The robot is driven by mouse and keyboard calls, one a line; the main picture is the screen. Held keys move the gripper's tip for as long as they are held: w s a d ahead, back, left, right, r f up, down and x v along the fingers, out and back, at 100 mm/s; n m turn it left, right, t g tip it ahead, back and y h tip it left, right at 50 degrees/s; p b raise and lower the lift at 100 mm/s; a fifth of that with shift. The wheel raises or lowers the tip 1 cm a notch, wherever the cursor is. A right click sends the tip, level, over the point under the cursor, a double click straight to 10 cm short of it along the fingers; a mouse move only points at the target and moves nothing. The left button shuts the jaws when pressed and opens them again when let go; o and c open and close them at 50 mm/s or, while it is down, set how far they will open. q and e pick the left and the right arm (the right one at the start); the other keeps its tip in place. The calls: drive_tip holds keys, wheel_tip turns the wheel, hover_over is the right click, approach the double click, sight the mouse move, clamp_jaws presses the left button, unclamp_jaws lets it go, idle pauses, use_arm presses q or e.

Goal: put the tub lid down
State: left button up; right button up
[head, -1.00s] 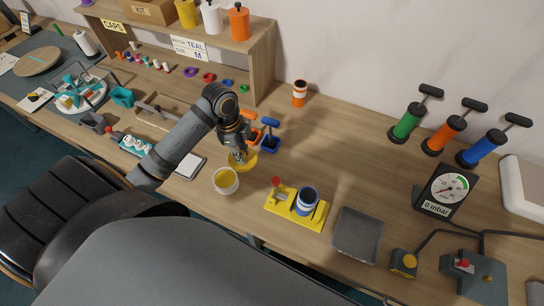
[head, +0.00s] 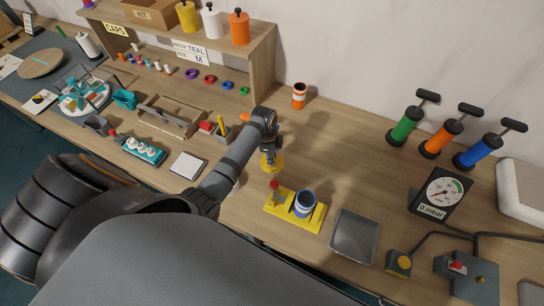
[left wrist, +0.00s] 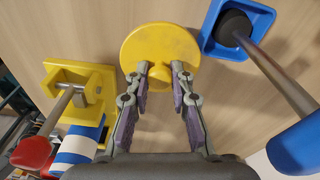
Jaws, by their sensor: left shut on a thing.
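The yellow round tub lid (head: 271,165) is at my left gripper (head: 270,152), over bare wood behind the yellow stand. In the left wrist view the lid (left wrist: 160,45) lies ahead of my left gripper (left wrist: 160,76), whose fingers are shut on its knob. I cannot tell whether the lid touches the table. The white tub is mostly hidden behind my left arm in the head view. My right gripper is not in view.
A yellow stand (head: 281,212) with a blue-and-white striped can (head: 305,204) is just in front of the lid. A grey tray (head: 354,237) lies further right. Bare wood lies behind the stand.

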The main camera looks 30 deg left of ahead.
use_arm(q)
drive_tip(key=shift+f, duration=0.1)
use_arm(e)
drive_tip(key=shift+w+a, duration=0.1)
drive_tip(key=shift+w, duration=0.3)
use_arm(q)
drive_tip(key=shift+f, duration=0.25)
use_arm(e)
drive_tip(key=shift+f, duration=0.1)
use_arm(q)
drive_tip(key=shift+f, duration=0.35)
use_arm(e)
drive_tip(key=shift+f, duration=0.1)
use_arm(q)
drive_tip(key=o, duration=0.9)
drive_tip(key=shift+o, duration=0.2)
drive_tip(key=shift+r, duration=0.25)
wheel_tip(320, 180, up, 13)
drive_tip(key=a+b, duration=0.1)
drive_tip(key=b, duration=0.1)
drive_tip(key=shift+s+a+f, duration=0.15)
drive_tip(key=shift+a, duration=0.1)
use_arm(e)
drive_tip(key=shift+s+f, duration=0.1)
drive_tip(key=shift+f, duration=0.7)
